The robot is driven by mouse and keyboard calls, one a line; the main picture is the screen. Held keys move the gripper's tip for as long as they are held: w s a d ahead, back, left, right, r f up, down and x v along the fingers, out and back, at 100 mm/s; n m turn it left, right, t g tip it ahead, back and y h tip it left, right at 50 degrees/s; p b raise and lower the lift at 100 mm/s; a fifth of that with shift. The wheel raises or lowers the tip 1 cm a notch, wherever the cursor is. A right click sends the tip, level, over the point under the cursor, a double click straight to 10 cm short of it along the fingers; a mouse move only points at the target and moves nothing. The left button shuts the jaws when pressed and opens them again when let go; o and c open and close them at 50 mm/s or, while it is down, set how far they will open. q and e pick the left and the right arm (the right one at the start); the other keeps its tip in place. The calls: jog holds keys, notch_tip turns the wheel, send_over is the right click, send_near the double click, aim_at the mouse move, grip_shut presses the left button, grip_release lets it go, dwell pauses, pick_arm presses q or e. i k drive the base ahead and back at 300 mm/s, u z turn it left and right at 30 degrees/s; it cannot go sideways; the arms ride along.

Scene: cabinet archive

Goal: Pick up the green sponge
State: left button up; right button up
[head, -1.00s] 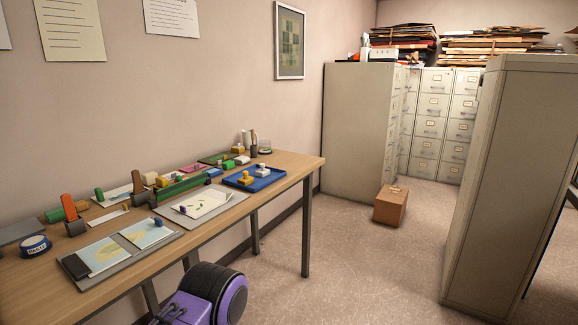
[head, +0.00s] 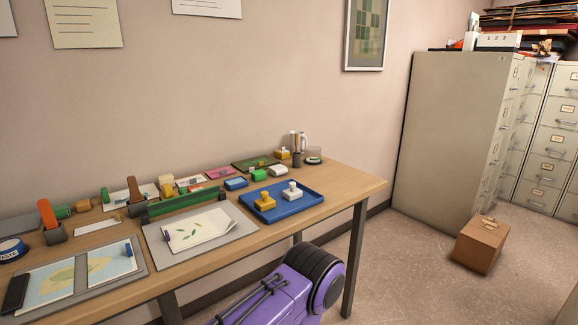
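A small green block (head: 259,175) lies on the wooden table behind the blue tray, beside a blue block and a white roll-shaped item. It may be the green sponge, but it is too small to be sure. Another small green piece (head: 105,195) stands farther left near the wall side, and its kind is unclear. Neither of my grippers shows in the head view, so their state and what they hold are hidden.
The wooden table (head: 345,190) runs along the wall. A blue tray (head: 312,205) holds yellow and white stamp-like pieces. A cardboard box (head: 480,246) sits on the floor near a tall cabinet (head: 450,135). Floor between table and box is clear.

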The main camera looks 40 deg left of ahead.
aim_at(256, 176)
jog(key=i, duration=2.6)
jog(key=u, duration=3.45)
